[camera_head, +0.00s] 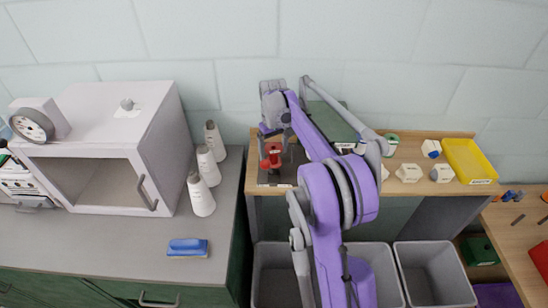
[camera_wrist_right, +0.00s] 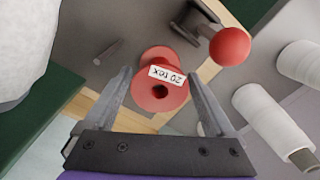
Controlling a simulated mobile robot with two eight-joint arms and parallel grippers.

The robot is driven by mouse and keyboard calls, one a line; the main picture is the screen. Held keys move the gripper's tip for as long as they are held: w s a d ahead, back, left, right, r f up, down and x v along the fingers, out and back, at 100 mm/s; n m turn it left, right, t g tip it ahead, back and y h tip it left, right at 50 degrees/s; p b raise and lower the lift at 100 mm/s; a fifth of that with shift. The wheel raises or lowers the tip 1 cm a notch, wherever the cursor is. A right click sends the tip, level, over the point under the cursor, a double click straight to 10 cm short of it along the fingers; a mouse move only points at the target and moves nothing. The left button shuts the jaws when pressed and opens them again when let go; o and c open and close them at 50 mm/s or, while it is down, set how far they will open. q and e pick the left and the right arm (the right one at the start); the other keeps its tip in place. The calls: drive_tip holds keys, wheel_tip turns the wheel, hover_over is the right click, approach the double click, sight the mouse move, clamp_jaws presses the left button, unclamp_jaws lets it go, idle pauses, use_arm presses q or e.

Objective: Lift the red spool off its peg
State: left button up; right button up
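The red spool (camera_wrist_right: 155,99) with a white "20 tex" label shows between the fingers of my right gripper (camera_wrist_right: 158,74) in the right wrist view. The fingers stand apart on either side of the spool, and I see no clear grip on it. Its dark centre hole faces the camera; the peg inside it cannot be made out. In the head view, red parts (camera_head: 271,156) show below my right gripper (camera_head: 270,134) at the left end of the wooden bench, partly hidden by it. My left gripper is not in view.
A red ball knob (camera_wrist_right: 230,46) on a dark bracket stands close beside the spool. A bare grey peg (camera_wrist_right: 107,53) is on its other side. White cones (camera_head: 207,167) stand on the grey counter to the left. A yellow tray (camera_head: 466,158) is at the bench's right.

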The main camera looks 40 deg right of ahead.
drive_tip(key=shift+r, duration=0.1)
drive_tip(key=c, duration=1)
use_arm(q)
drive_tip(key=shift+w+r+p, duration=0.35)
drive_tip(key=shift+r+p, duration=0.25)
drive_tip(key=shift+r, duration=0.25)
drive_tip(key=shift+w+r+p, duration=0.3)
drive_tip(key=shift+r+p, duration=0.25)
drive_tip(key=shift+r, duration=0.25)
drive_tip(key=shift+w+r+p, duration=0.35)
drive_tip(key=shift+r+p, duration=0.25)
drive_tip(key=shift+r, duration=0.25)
use_arm(e)
drive_tip(key=shift+o, duration=0.2)
drive_tip(key=shift+r, duration=3.7)
